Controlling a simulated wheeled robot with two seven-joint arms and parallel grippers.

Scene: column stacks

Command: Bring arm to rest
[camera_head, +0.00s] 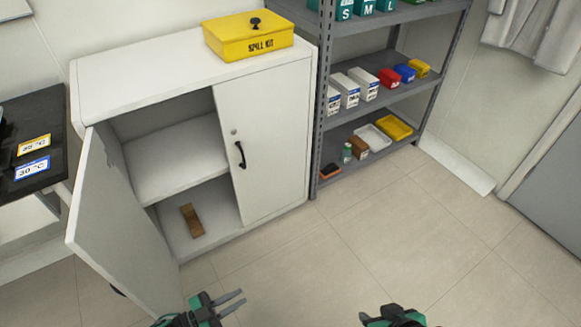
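My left gripper (241,297) is at the bottom edge, left of the middle, in front of the cabinet. Its two grey fingers point right with a gap between them, and nothing is between them. My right gripper (395,317) is at the bottom edge, right of the middle, over bare floor. It is mostly cut off by the frame, so its finger opening is unclear. Both grippers appear apart from the furniture.
A white cabinet (275,135) stands left, its left door (120,225) swung open toward me. A brown object (192,220) lies inside at the bottom. A yellow spill kit (248,37) sits on top. A grey shelf rack (318,130) stands right of it. The floor (390,240) is clear.

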